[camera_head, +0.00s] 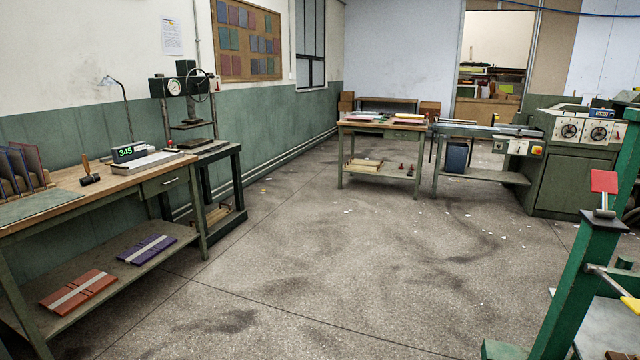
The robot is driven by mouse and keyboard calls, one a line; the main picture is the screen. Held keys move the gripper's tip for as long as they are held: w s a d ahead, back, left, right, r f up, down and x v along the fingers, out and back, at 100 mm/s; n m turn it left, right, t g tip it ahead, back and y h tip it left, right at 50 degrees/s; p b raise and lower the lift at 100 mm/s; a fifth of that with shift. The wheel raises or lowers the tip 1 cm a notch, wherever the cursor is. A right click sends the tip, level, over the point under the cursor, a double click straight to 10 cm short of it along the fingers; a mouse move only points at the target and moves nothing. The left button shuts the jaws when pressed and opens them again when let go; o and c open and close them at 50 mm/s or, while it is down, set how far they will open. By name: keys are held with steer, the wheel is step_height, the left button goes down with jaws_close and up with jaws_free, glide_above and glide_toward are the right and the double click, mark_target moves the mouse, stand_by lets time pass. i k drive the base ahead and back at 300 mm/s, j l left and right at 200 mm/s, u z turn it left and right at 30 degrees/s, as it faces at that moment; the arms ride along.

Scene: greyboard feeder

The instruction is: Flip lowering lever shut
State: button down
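No part is plainly marked as the lowering lever. At the right edge stands a green machine post (578,285). On its top a red plate (604,181) stands upright on a short metal stem. Lower on the same frame, a pale rod (607,279) runs right to a yellow end (631,304), cut off by the picture edge. I cannot tell which of these, if any, is the lever, or whether it is open or shut. My gripper is not in view.
A workbench (150,184) with a scale and a green press (186,95) line the left wall. A table (358,127) with colored stacks and a grey-green machine (570,165) with dials stand at the back. The speckled floor between is mostly clear, with paper scraps.

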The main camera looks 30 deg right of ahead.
mark_target(605, 183)
steer(key=i+j+u, duration=0.2)
steer(key=i, duration=0.25)
steer(key=i+j+u, duration=0.2)
steer(key=i, duration=0.3)
steer(key=i+l+z, duration=0.1)
steer(key=i+z, duration=0.7)
steer(key=i+j+z, duration=0.15)
steer(key=i+z, duration=0.55)
steer(key=z, duration=0.15)
steer(key=i+z, duration=0.3)
steer(key=z, duration=0.2)
steer(key=i+j+z, duration=0.15)
steer(key=z, duration=0.3)
steer(key=i+j+z, duration=0.3)
steer(key=z, duration=0.2)
steer(key=i+j+z, duration=0.35)
steer(key=j, duration=0.2)
